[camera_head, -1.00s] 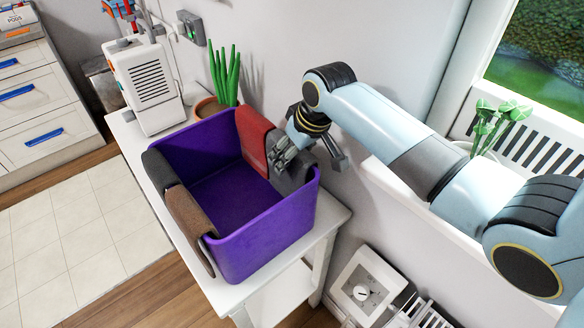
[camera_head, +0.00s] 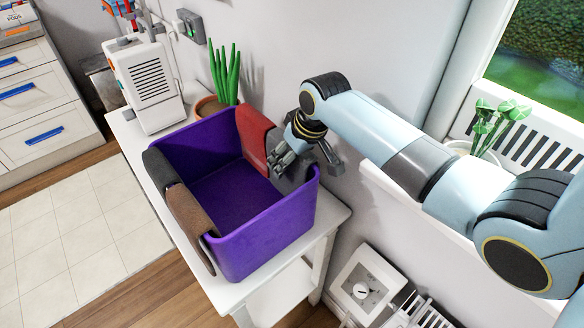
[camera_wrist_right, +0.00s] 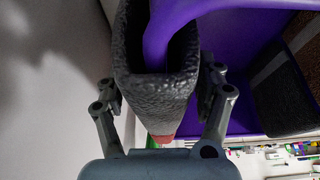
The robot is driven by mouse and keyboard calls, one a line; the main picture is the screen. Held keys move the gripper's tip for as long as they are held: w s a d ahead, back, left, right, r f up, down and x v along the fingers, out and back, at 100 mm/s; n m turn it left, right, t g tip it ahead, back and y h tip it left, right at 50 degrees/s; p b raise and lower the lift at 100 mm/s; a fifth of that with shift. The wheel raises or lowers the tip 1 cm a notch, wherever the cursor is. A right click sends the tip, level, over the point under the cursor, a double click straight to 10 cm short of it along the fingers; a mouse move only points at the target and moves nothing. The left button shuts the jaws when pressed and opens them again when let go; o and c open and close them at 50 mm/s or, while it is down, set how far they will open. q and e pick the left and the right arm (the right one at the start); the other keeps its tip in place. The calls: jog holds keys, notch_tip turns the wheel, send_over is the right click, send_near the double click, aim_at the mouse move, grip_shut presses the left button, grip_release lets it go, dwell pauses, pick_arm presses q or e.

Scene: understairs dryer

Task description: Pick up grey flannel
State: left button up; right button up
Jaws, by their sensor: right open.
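A purple bin (camera_head: 262,238) stands on a white table, with cloths hung over its rim. The grey flannel (camera_head: 292,181) hangs over the bin's right-hand rim, beside a red cloth (camera_head: 254,136). In the right wrist view the grey flannel (camera_wrist_right: 156,88) fills the gap between the fingers, with the purple rim running into its fold. My right gripper (camera_head: 304,164) is open, one finger on the bin's inner side and one outside, astride the flannel. The head view partly hides the flannel behind the gripper. My left gripper is not in view.
A dark grey cloth (camera_head: 160,169) and a brown cloth (camera_head: 190,222) hang over the bin's left rim. A potted plant (camera_head: 224,75) and a white appliance (camera_head: 148,84) stand behind the bin. The wall and window sill are close on the right.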

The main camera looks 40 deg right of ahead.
jog(key=c, duration=1.3)
notch_tip(320, 180, up, 29)
jog(key=shift+f, duration=0.2)
